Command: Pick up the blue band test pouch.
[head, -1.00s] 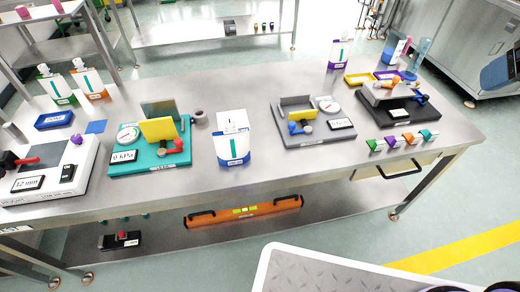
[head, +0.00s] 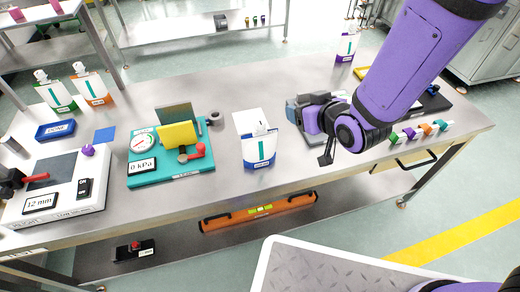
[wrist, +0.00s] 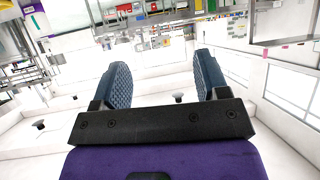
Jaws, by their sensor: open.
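The blue band test pouch (head: 258,147) stands upright on the steel bench, white with a blue band low on its front and a spout on top. My gripper (head: 298,106) is to the right of the pouch in the head view, apart from it and above the bench. In the wrist view my gripper (wrist: 160,85) shows its two dark fingers spread, with nothing between them. The wrist camera looks out across the room, and the pouch cannot be made out there.
A teal gauge fixture (head: 150,178) stands left of the pouch, with a small grey roll (head: 215,118) behind. My arm hides most of the grey fixture at right. Colored clips (head: 425,129) line the front right edge. Bare bench lies between the teal fixture and the pouch.

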